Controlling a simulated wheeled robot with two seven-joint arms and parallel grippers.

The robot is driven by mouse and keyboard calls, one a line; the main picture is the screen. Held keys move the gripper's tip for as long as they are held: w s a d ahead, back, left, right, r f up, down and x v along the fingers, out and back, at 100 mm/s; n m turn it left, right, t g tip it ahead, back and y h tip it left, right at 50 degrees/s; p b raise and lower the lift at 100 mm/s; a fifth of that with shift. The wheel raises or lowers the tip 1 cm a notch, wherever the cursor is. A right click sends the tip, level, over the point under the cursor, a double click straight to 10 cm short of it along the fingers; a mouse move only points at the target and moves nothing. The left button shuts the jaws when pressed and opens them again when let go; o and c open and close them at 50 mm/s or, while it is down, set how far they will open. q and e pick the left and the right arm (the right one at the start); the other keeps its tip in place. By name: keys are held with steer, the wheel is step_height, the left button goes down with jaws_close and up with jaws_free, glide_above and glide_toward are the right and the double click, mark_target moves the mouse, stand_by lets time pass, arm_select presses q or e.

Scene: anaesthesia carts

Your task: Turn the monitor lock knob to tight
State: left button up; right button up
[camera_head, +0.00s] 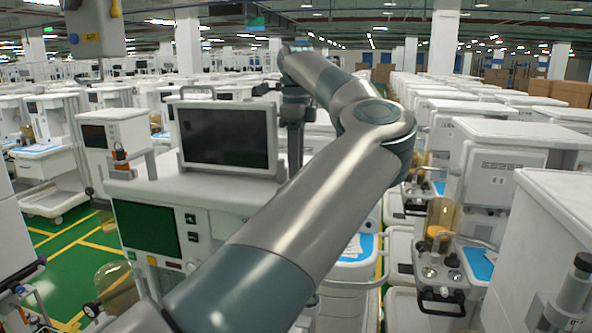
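The monitor (226,137), a dark screen in a white frame with a handle on top, stands on the white anaesthesia cart (232,190) left of centre. I cannot make out the lock knob. My arm, which I take as the left one, rises from the bottom left, bends at an elbow right of centre and reaches back to the monitor's right side. Its dark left gripper (294,128) points down close beside the monitor's right edge. Its fingertips are too small and dark to tell whether they are open or touching anything. My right gripper is out of view.
The cart has a green-black panel (146,229) on its front. Another white cart (503,165) with an amber canister (441,219) stands at the right. Rows of similar carts fill the background. Green floor (62,250) with yellow lines shows at the left.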

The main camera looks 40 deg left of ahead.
arm_select(q)
steer(key=shift+m+b, duration=0.55)
steer(key=shift+m, duration=0.75)
steer(key=o, duration=0.8)
steer(key=shift+r, duration=0.1)
steer(key=shift+w+r, duration=0.1)
steer(key=shift+r, duration=0.35)
step_height(320, 180, up, 5)
steer(key=shift+f+b, duration=0.15)
steer(key=shift+b, duration=0.55)
step_height(320, 180, up, 12)
steer(key=p, duration=0.5)
steer(key=shift+w+f, duration=0.2)
